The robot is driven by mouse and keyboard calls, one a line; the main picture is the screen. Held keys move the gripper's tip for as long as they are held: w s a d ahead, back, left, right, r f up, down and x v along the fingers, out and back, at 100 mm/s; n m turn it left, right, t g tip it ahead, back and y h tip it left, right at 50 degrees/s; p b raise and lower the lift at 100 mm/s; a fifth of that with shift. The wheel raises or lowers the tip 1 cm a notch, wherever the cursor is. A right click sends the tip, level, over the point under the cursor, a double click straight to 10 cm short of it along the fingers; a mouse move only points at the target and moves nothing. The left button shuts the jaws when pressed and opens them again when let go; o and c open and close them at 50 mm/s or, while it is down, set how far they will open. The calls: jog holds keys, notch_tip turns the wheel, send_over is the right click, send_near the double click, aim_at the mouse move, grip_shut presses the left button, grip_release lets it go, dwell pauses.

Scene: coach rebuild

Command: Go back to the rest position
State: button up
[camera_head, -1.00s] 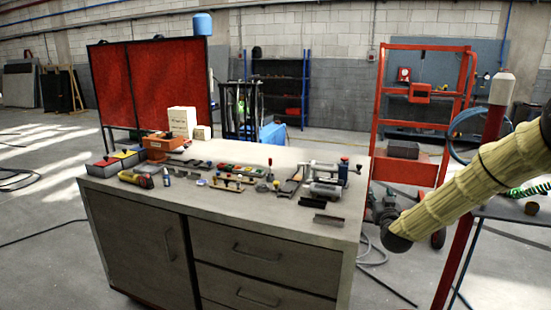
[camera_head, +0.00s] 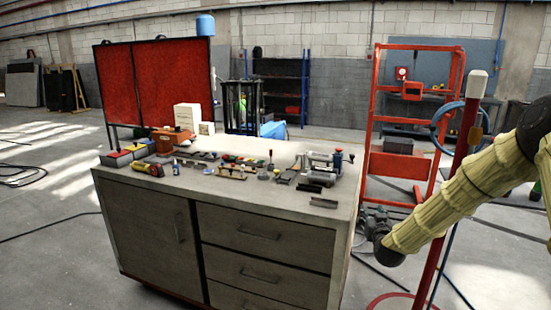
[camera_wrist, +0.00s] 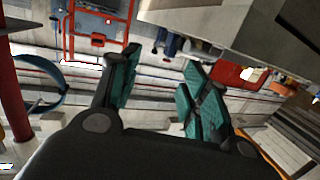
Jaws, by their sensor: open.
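My gripper (camera_wrist: 158,88) is open and empty in the wrist view, with its two teal-padded fingers apart and nothing between them. In the head view my arm, in a pale yellow sleeve, comes in from the right edge. The dark gripper (camera_head: 376,226) at its end is small and partly hidden there, just right of the workbench (camera_head: 255,210) and apart from its top. The wrist view appears tilted, with the workbench (camera_wrist: 205,22) at the top.
Tools and small parts crowd the bench top, including a yellow tool (camera_head: 150,169), an orange device (camera_head: 172,140) and a grey clamp-like tool (camera_head: 322,165). A red post (camera_head: 450,180) stands beside my arm. A red frame cart (camera_head: 398,165) stands behind.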

jog(key=s+a+f+n+g+y, duration=0.1)
jog(key=s+a+f+g, duration=0.35)
jog(key=s+f, duration=0.9)
jog(key=s+a+f+g+y, duration=0.1)
jog(key=s+a+f+g, duration=0.3)
jog(key=s+f, duration=0.95)
jog(key=s+f+g, duration=0.2)
jog(key=s+f, duration=0.1)
jog(key=s, duration=0.9)
jog(key=s+a+f+g, duration=0.1)
jog(key=s+f+g, duration=0.2)
jog(key=s, duration=0.9)
jog(key=s+a+f+g, duration=0.1)
jog(key=s+f+g, duration=0.2)
jog(key=s, duration=0.9)
notch_tip(320, 180, down, 2)
jog(key=shift+s+f, duration=0.25)
jog(key=shift+s, duration=0.05)
